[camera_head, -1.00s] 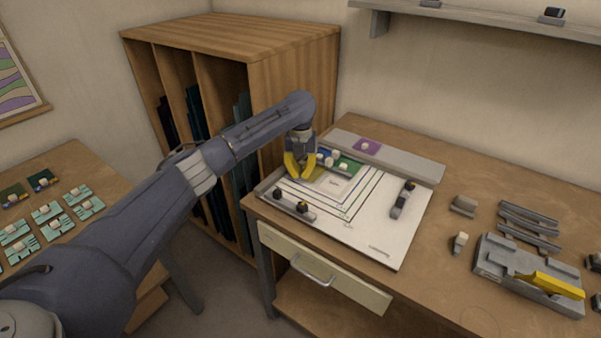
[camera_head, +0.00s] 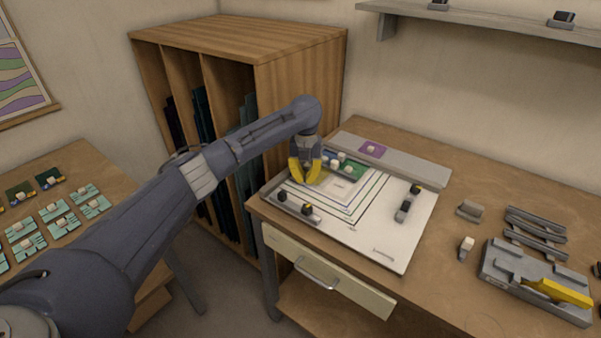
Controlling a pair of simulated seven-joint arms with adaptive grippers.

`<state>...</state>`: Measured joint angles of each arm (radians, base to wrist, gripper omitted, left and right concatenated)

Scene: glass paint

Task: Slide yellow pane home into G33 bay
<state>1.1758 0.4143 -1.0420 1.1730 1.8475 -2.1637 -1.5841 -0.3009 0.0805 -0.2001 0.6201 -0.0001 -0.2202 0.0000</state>
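My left gripper (camera_head: 305,180), with yellow fingers, points down over the back left corner of the white layout board (camera_head: 394,235). The yellow pane cannot be made out clearly; the fingers cover that corner. A small pale bit shows between the fingers, but whether they grip anything is not clear. A blue pane (camera_head: 328,154) and a green pane (camera_head: 352,172), with pale knobs, lie just right of the fingers. The G33 bay cannot be read at this size. My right gripper is not in view.
A grey bar with a purple pane (camera_head: 373,149) runs behind the board. Dark-knobbed grey blocks (camera_head: 298,207) sit along its front left edge. A grey fixture with a yellow-handled tool (camera_head: 560,291) stands at right. A wooden rack (camera_head: 300,90) rises behind the arm.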

